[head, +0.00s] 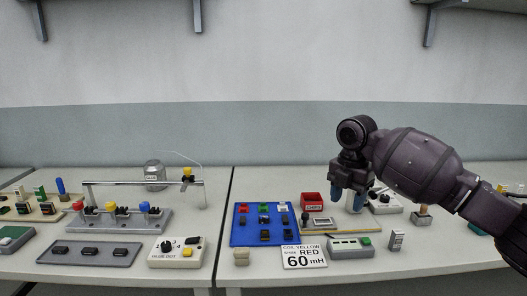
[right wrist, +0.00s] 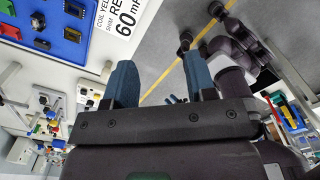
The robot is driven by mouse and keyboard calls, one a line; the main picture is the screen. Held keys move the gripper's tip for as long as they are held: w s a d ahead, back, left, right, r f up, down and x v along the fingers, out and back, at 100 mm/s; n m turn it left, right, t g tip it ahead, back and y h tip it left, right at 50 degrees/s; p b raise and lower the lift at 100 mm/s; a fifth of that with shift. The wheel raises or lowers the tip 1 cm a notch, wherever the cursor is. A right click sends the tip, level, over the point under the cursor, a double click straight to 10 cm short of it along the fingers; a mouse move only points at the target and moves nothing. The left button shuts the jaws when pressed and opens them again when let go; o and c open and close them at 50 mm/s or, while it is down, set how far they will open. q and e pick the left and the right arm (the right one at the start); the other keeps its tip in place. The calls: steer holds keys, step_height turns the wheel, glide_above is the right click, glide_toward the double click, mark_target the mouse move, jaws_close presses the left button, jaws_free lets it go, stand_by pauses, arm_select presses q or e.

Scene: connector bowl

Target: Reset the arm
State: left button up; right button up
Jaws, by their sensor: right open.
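My right arm (head: 408,165) comes in from the right edge of the head view and reaches over the right part of the workbench. My right gripper (head: 347,197) points down with its two blue fingers apart, above the bench near a red bin (head: 312,201). In the right wrist view, the right gripper (right wrist: 160,82) shows both fingers spread wide with nothing between them. My left gripper does not show in the head view.
A blue board (head: 240,236) with several connectors and a "60 mH" card (head: 304,257) lie left of the gripper. A green-button box (head: 350,247) stands just in front. A rail fixture (head: 112,219) stands on the left bench.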

steer(key=w+a+r+m+t+y, duration=0.2)
steer(key=w+a+r+m+t, duration=0.25)
steer(key=w+m+t, duration=0.2)
steer(key=a+f+m+t+y, duration=0.3)
steer(key=a+m+t+y, duration=0.1)
steer(key=a+t, duration=0.15)
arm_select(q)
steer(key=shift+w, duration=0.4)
arm_select(e)
steer(key=s+d+f+m+h, duration=0.2)
steer(key=s+d+f+m, duration=0.3)
steer(key=s+f, duration=0.7)
steer(key=s+d+f+m+h, duration=0.2)
steer(key=s+d+f+m, duration=0.3)
steer(key=s+f, duration=0.8)
steer(key=s+d+f+m+g+h, duration=0.1)
steer(key=s+d+f+m, duration=0.4)
steer(key=s+f, duration=0.7)
steer(key=s+d+h, duration=0.1)
steer(key=s+d, duration=0.1)
steer(key=s, duration=0.4)
steer(key=shift+s+f, duration=0.15)
steer(key=shift+s, duration=0.2)
